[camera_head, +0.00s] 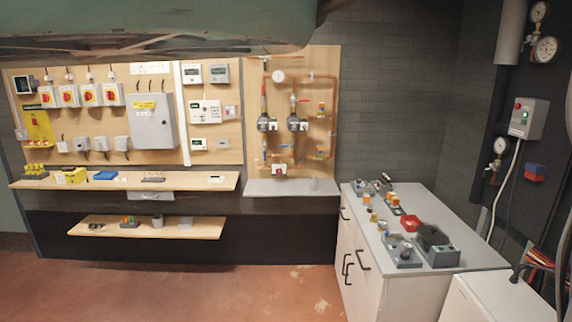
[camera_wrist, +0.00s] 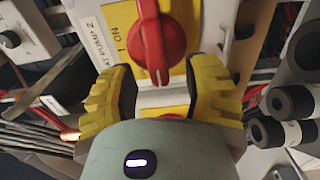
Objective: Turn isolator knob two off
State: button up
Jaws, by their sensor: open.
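A red knob (camera_wrist: 150,40) on a yellow plate (camera_wrist: 180,48) fills the top of the wrist view. Its handle runs roughly up and down in the picture, slightly tilted. "ON" is printed left of it, and a sideways white label (camera_wrist: 90,42) reads "AT PUMP 2", partly cut off. My gripper (camera_wrist: 163,72) is open, its yellow fingers on both sides of the knob's lower end, apart from it. In the head view, a row of isolators with red knobs hangs at the upper left of the board, including this one (camera_head: 68,95); which is knob two there I cannot tell surely. My gripper is not visible there.
Below the knob in the wrist view, another yellow plate with a red part (camera_wrist: 172,117) is mostly hidden by my gripper. Cables (camera_wrist: 40,130) lie left and dark round parts (camera_wrist: 290,102) right. In the head view, a wooden shelf (camera_head: 215,182) runs below the board.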

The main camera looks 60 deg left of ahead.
jog(key=v, duration=1.2)
jog(key=shift+w, duration=0.1)
